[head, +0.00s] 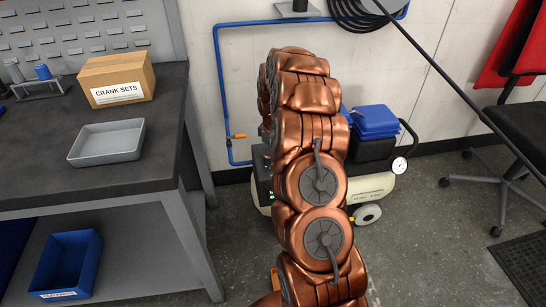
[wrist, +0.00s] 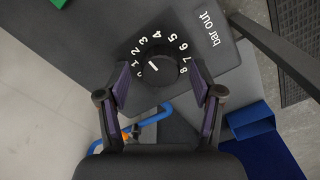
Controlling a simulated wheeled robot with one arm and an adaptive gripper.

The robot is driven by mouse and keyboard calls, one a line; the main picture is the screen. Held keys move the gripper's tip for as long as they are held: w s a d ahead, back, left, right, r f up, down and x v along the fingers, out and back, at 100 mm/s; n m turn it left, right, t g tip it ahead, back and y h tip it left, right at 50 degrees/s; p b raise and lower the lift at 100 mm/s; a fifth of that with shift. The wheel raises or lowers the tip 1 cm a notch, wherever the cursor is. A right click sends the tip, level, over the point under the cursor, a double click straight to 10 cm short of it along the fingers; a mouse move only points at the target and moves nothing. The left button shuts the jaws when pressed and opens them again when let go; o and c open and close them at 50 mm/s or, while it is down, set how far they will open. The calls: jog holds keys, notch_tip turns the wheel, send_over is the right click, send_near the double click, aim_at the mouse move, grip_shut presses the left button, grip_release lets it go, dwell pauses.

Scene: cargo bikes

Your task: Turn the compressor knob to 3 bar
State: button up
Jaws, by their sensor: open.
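The compressor knob (wrist: 160,71) is a dark round dial in the wrist view, with a short white mark pointing to the upper left, roughly toward the 1–2 side of the printed scale. The exact reading is hard to tell. The panel (wrist: 214,60) around it carries white numbers up to 8 and the words "bar out". My gripper (wrist: 160,70) is open, one finger on each side of the knob in the picture; contact cannot be told. In the head view the cream compressor (head: 378,190) stands by the wall, partly behind my copper arm. The knob and gripper are hidden there.
A white gauge (head: 399,165) and blue case (head: 374,122) are at the compressor. A blue pipe (head: 219,85) with an orange valve runs along the wall. A workbench (head: 45,180) stands left, a black chair (head: 518,130) right. Some floor between compressor and chair is clear.

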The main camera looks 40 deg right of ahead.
notch_tip(320, 180, up, 11)
dwell(0.4)
dwell(0.4)
jog(key=s+a+r+m+g, duration=0.1)
jog(key=s+a+r, duration=0.3)
jog(key=s+a, duration=0.45)
jog(key=s+a+r+m, duration=0.1)
jog(key=s+a+r, duration=0.35)
jog(key=a, duration=0.65)
jog(key=s+a+m, duration=0.2)
jog(key=s+a, duration=0.2)
jog(key=s, duration=0.8)
jog(key=s+a+f+m+g, duration=0.1)
jog(key=s+a, duration=0.3)
jog(key=s, duration=0.7)
jog(key=shift+s+f+m+g, duration=0.3)
jog(key=shift+s+m, duration=0.1)
jog(key=shift+m, duration=0.1)
jog(key=shift+t, duration=0.4)
jog(key=r+p, duration=0.6)
jog(key=r, duration=0.1)
jog(key=r+p, duration=0.7)
jog(key=s+r+p, duration=0.1)
jog(key=r+p, duration=0.6)
jog(key=shift+r, duration=0.3)
